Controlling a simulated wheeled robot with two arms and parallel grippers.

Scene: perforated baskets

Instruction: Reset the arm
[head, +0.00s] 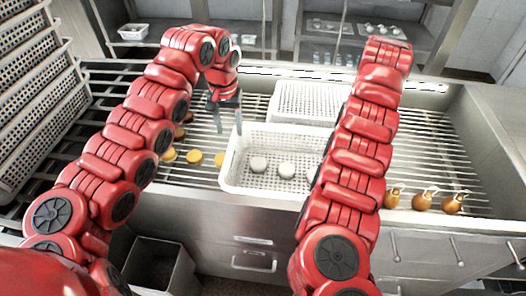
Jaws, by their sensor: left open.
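My left arm (128,148) comes in from the left and arches over the steel rack. Its gripper (228,127) points down with its two fingers apart, empty, above the left rim of the front white perforated basket (234,178). My right arm (358,150) reaches forward and up across the right part of that basket. The right gripper is not visible; the arm's far end (388,52) is near the back edge. Inside the front basket lie white round pieces (286,169). The right part of the basket is hidden by my right arm.
A second white basket (305,100) stands behind the first. Yellow round pieces (194,157) lie to the left on the rack. Several brown-gold pear-shaped items (421,201) stand at the right front. Stacked perforated trays (35,110) rise at the far left. The rack's right side is mostly clear.

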